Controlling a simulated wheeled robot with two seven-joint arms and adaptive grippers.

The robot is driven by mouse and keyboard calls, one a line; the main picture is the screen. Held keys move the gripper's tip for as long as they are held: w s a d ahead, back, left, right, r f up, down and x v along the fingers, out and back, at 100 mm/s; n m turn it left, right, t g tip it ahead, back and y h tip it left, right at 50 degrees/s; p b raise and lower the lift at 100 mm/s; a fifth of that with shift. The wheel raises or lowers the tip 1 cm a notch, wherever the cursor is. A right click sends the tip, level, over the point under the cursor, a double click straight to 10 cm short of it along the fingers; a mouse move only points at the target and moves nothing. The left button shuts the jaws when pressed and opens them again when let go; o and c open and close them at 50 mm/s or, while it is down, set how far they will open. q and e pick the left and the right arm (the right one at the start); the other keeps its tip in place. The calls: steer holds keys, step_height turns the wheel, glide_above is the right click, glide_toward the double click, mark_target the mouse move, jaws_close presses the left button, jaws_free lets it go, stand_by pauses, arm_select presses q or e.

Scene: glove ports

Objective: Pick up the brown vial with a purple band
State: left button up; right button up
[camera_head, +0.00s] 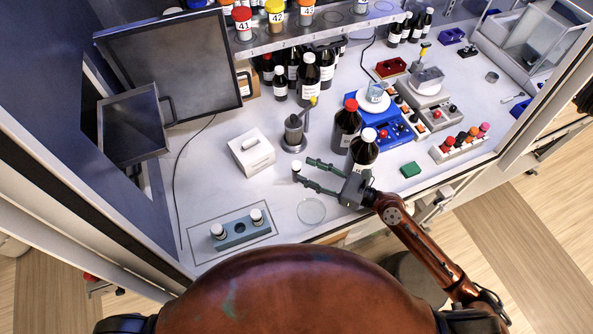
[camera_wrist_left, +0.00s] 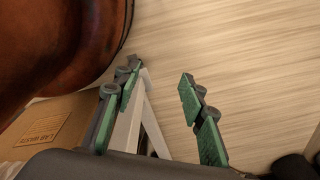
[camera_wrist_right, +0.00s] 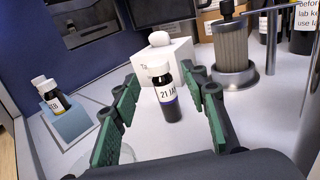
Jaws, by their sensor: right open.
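A small brown vial with a white cap (camera_wrist_right: 166,95) stands upright on the white bench. Its label reads "21 JA" and a purple-blue band runs below it. In the head view its white cap (camera_head: 296,165) shows at the fingertips of my right gripper (camera_head: 301,170). In the right wrist view the open fingers of that gripper (camera_wrist_right: 162,82) lie on either side of the vial, with gaps. My left gripper (camera_wrist_left: 158,80) is open and empty above the wooden floor, out of the head view.
A blue-grey rack (camera_head: 240,233) with two white-capped vials stands at the front left. A white box (camera_head: 251,153) and a metal cylinder on a round base (camera_head: 293,137) stand behind the vial. Large brown bottles (camera_head: 362,155) stand close to my right gripper. A clear round dish (camera_head: 311,211) lies in front.

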mark_target(297, 166)
steer(key=x, duration=0.4)
steer(key=shift+r+p, duration=0.1)
steer(key=shift+p, duration=0.3)
steer(key=shift+a, duration=0.2)
steer(key=shift+w, duration=0.1)
arm_select(q)
steer(key=shift+s+a+r, duration=0.1)
steer(key=shift+s+r, duration=0.4)
steer(key=shift+s, duration=0.1)
arm_select(e)
steer(key=c, duration=1.1)
